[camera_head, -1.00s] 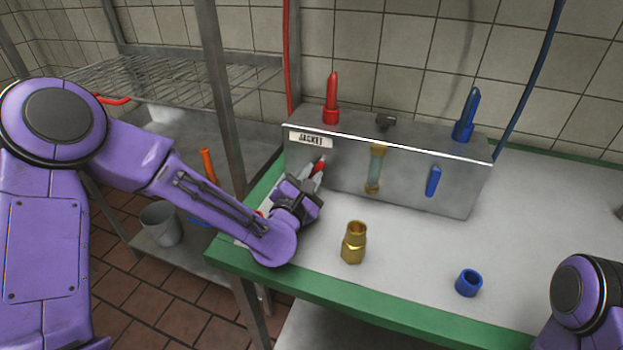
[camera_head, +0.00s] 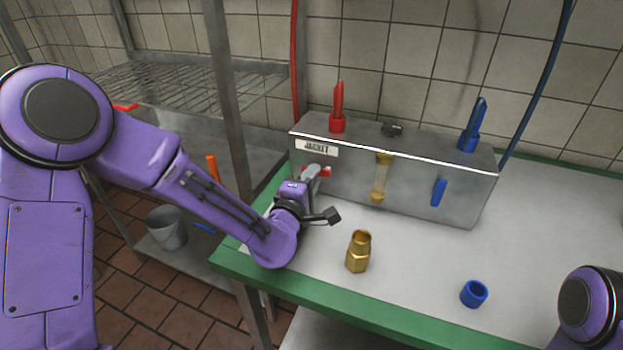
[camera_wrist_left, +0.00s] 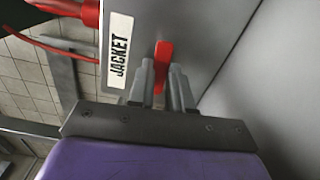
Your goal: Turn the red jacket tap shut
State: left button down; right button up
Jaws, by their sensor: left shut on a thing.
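The red jacket tap handle (camera_head: 326,172) is on the front of the grey metal box (camera_head: 425,170), below the white JACKET label (camera_head: 317,148). My left gripper (camera_head: 312,178) is shut on this handle and hides part of it. In the left wrist view the handle (camera_wrist_left: 163,62) stands between the two grey fingers (camera_wrist_left: 161,88). My right gripper is out of view.
A blue handle (camera_head: 439,192) and a sight tube (camera_head: 380,178) are on the box front. A brass fitting (camera_head: 358,252) and a blue ring (camera_head: 473,294) stand on the table in front. Red (camera_head: 337,110) and blue (camera_head: 473,127) hose fittings rise from the box top.

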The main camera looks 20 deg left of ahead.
pick_arm(q)
jog(key=shift+m, duration=0.6)
jog(key=c, duration=1)
grip_release()
jog(key=shift+r, duration=0.1)
jog(key=shift+c, duration=0.2)
